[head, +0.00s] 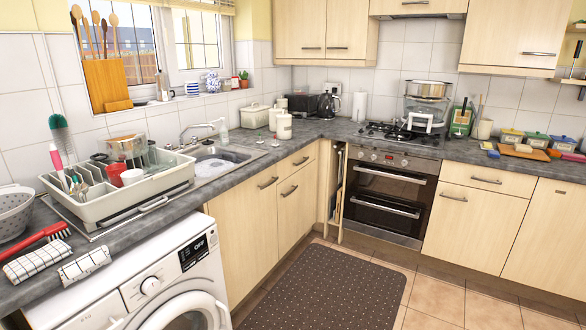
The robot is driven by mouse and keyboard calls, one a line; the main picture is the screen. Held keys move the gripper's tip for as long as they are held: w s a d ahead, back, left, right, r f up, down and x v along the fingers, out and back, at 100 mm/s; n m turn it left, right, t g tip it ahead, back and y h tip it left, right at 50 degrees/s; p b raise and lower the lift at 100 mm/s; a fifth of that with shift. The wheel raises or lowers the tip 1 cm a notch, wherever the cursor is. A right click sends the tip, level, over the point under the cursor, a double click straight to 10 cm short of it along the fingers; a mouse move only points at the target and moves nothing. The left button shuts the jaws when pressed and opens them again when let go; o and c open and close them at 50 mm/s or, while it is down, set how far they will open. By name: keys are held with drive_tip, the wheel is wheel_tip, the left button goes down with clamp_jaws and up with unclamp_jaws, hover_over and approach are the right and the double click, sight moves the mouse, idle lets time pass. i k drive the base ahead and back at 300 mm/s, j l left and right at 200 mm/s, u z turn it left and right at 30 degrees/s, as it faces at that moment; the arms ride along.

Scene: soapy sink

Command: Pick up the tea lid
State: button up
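I cannot make out any lettering that marks a tea lid. Two cream lidded canisters stand close together on the counter in the back left corner, the front canister (284,130) partly covering the rear canister (274,122). The front canister's pale lid (284,116) appears to sit on top of it. Whether either one is the tea canister is too small to tell. My gripper is not in view.
A dish rack (165,188) with dishes stands left of the sink (212,162). A cream lidded box (254,117) and a dark kettle (327,106) flank the canisters. Small containers with coloured lids (537,138) stand at far right. Floor around the dark mat (325,288) is clear.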

sight(283, 115)
drive_tip(key=i+z, duration=0.15)
drive_tip(key=i, duration=1.85)
